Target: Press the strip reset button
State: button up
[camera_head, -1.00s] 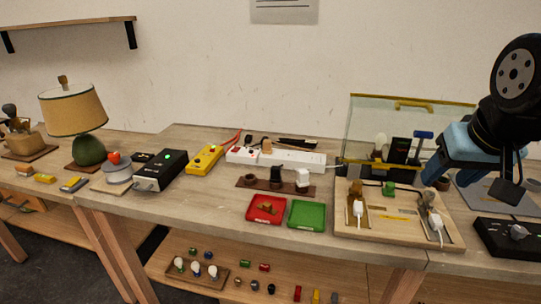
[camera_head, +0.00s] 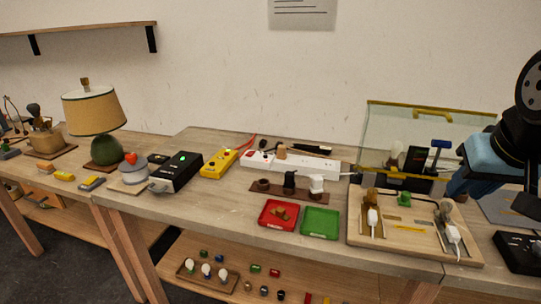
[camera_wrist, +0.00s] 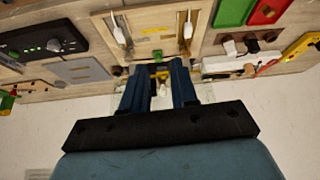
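The white power strip (camera_head: 305,164) lies at the back of the middle table, against the wall side. A red patch (camera_head: 250,156) shows at its left end; I cannot tell whether this is the reset button. In the wrist view the strip (camera_wrist: 232,63) lies to the right of my fingers, with a red part (camera_wrist: 266,67) near its far end. My gripper (camera_wrist: 160,82) has its two dark blue fingers apart, with nothing held between them. In the head view my gripper is at the far right, over the clear case area, well away from the strip.
A clear case with a yellow rim (camera_head: 428,107) stands right of the strip. In front are a wooden board with plugs (camera_head: 400,245), a red tray (camera_head: 278,224), a green tray (camera_head: 320,235) and a brown socket rack (camera_head: 262,188). A yellow box (camera_head: 219,163) lies left.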

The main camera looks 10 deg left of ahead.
grip_shut()
dwell(1.3)
